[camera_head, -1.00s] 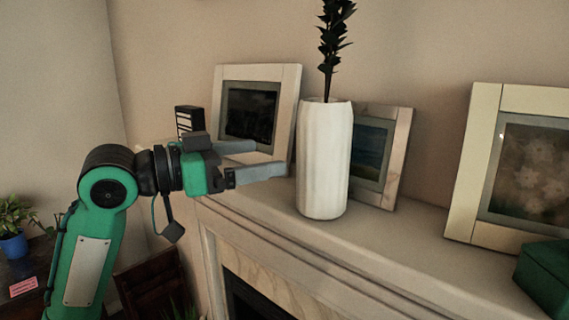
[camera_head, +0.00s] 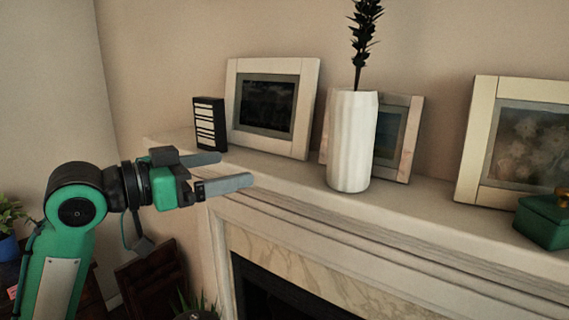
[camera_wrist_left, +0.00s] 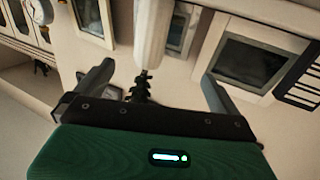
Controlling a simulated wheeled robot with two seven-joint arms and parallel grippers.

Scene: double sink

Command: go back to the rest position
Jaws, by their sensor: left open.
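My left gripper (camera_head: 228,171) is open and empty, just off the front edge of the mantel at the left in the head view. Its fingers point right, toward the white vase. The left wrist view shows its two fingers (camera_wrist_left: 157,85) spread wide with nothing held between them. My green left arm reaches in from the lower left. My right gripper is in neither view.
A mantel (camera_head: 420,208) holds a white ribbed vase (camera_head: 350,140) with a dark plant, a black-and-white block (camera_head: 210,124), framed pictures (camera_head: 230,105) and a green box (camera_head: 541,222). A potted plant (camera_head: 8,245) stands lower left. Open air lies before the mantel.

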